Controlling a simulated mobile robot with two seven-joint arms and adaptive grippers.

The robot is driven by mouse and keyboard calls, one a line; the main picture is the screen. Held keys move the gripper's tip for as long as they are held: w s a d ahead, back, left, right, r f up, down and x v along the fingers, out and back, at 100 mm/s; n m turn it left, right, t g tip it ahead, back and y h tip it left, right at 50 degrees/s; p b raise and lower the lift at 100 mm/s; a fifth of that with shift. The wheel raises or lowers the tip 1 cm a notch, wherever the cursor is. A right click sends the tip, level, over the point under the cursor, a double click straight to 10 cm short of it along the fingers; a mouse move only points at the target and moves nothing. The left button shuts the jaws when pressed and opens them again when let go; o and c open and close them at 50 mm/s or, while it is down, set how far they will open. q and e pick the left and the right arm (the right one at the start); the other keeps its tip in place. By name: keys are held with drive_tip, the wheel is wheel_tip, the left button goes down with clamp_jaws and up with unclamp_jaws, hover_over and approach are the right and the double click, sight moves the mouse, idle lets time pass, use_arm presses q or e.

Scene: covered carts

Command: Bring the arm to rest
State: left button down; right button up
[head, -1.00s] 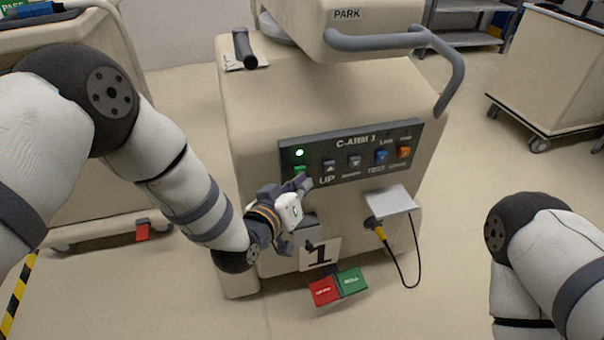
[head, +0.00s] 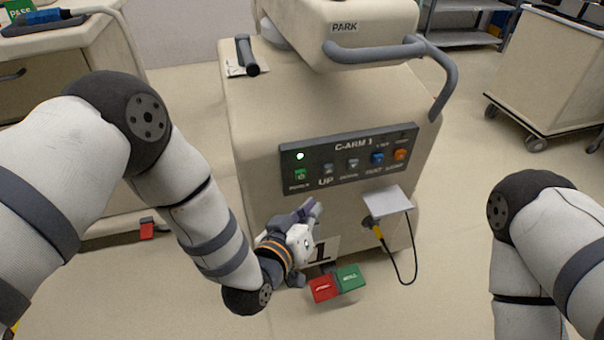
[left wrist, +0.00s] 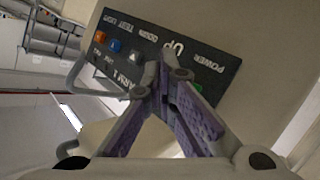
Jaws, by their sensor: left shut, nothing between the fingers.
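The C-arm machine (head: 262,120) stands in front of me in the head view. Its control panel (head: 350,158) has a lit green lamp at the upper left and a row of coloured buttons. My left gripper (head: 312,208) is just below the panel's left part, apart from it, with its fingers shut and empty. In the left wrist view the gripper (left wrist: 165,75) shows its purple finger pads, and the panel (left wrist: 150,50) appears upside down beyond them. My right gripper is outside the views; only part of that arm shows at the lower right.
Red and green pedals (head: 337,283) lie at the machine's foot, near the left gripper. A small grey shelf (head: 388,201) and a hanging cable (head: 413,262) are on the machine's front. A cart (head: 75,75) stands left and another (head: 548,85) right. Open floor lies between.

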use_arm(q)
drive_tip(key=shift+s, duration=0.25)
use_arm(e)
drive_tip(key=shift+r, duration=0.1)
use_arm(q)
drive_tip(key=shift+s+f, duration=0.1)
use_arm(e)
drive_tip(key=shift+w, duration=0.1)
